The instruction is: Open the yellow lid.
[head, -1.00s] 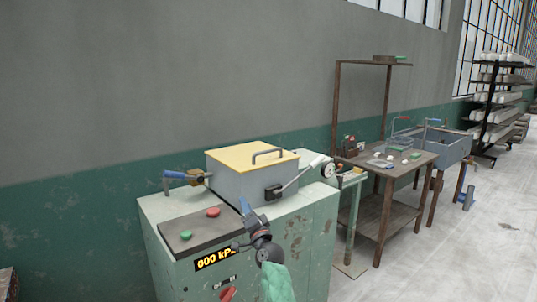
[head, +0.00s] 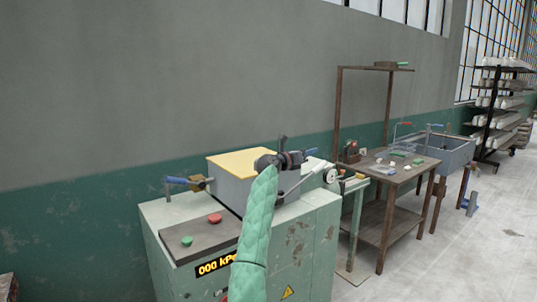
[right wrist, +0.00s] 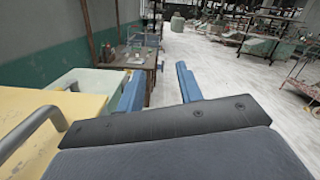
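The yellow lid (head: 240,161) lies flat and shut on a grey box (head: 228,185) on top of the green machine (head: 300,235). My right gripper (head: 297,147) is at the lid's right side, its green-sleeved arm crossing in front of the box. It hides the lid's handle in the head view. In the right wrist view, the yellow lid (right wrist: 25,105) and its grey bar handle (right wrist: 38,122) are at the left. The two blue fingers of the right gripper (right wrist: 158,88) stand apart with nothing between them, to the right of the handle. My left gripper is not in view.
A blue-handled lever (head: 190,181) sticks out left of the box, and a lever with a pale grip (head: 316,170) is at its right. Red and green buttons (head: 215,218) are in front. A wooden table (head: 390,170) with small items stands to the right.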

